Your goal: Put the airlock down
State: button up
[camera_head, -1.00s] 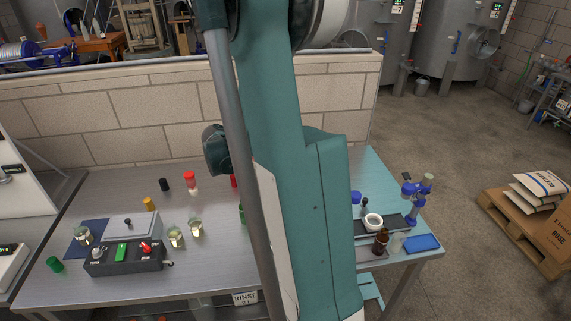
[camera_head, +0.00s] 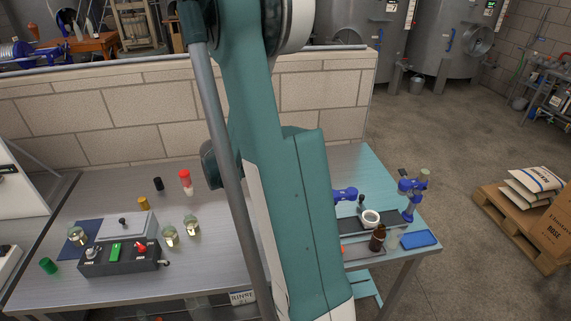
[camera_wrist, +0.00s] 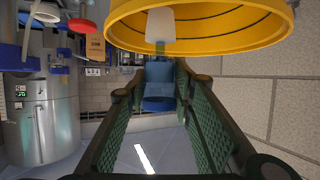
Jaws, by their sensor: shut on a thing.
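My gripper (camera_wrist: 161,78) shows in the wrist view, its two dark fingers with green pads reaching forward and closing in on a slim thing. I take this thing to be the airlock (camera_wrist: 160,46); a pale, narrow stem shows between the fingertips with a whitish wider part above it. A blue form lies behind or below the stem, and I cannot tell whether it belongs to it. In the head view my arm hides the gripper and the airlock, and the middle of the metal bench (camera_head: 215,265) behind it.
A large yellow round thing (camera_wrist: 200,30) fills the top of the wrist view. On the bench's left are a control box (camera_head: 120,257), several small jars and a red-capped bottle (camera_head: 185,179).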

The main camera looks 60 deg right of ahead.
dwell(0.3)
jog(key=shift+f+b, duration=0.35)
jog(key=shift+f, duration=1.55)
jog(key=shift+f+b, duration=0.3)
jog(key=o, duration=0.9)
jog(key=shift+r, duration=0.2)
jog(key=shift+r+p, duration=0.15)
jog(key=shift+p, duration=0.2)
jog(key=shift+p+v, duration=0.75)
jog(key=shift+v, duration=5.25)
